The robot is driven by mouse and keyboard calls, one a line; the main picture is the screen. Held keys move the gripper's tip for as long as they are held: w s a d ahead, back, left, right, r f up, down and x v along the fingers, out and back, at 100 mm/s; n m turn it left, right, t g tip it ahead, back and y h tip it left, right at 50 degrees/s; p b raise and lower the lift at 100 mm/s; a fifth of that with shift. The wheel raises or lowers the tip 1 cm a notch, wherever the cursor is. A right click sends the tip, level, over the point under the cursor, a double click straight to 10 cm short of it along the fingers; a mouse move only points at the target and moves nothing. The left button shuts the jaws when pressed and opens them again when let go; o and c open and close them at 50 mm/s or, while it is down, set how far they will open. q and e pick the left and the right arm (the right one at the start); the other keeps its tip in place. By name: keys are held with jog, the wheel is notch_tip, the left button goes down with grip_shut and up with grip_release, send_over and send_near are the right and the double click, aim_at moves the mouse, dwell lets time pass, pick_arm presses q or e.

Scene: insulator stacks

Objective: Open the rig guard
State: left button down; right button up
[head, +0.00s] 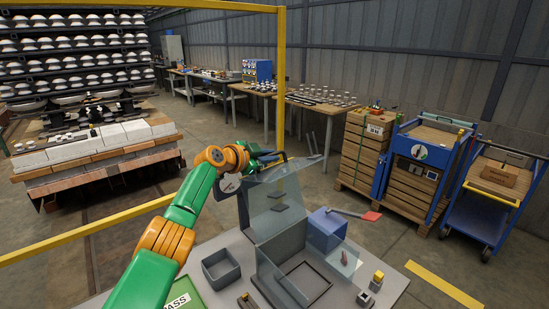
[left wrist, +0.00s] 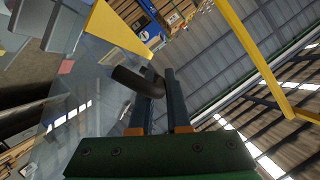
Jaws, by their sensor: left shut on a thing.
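The rig (head: 283,236) is a grey housing on a light table in the head view. Its guard (head: 268,212) has clear panels and stands up above the base; its exact angle is hard to tell. My left gripper (head: 268,158) is at the top of the guard. In the left wrist view my left gripper (left wrist: 158,85) is shut on a dark curved handle (left wrist: 138,82), which lies between the fingers. The clear panel (left wrist: 95,100) shows beside it there. My right gripper is not in view.
A yellow frame post (head: 281,80) rises behind the rig. Blue carts (head: 425,150) stand at right.

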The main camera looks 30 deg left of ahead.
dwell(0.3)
pick_arm(q)
jog(key=c, duration=0.9)
grip_release()
jog(key=shift+f, duration=0.1)
jog(key=shift+a, duration=0.1)
jog(key=shift+s+a+b, duration=0.1)
jog(key=shift+s+b, duration=0.35)
jog(key=shift+b, duration=0.15)
jog(key=b+v, duration=0.3)
jog(key=v, duration=0.2)
jog(key=shift+s, duration=0.15)
jog(key=shift+s+r+b, duration=0.3)
jog(key=shift+s, duration=0.15)
jog(key=shift+w, duration=0.1)
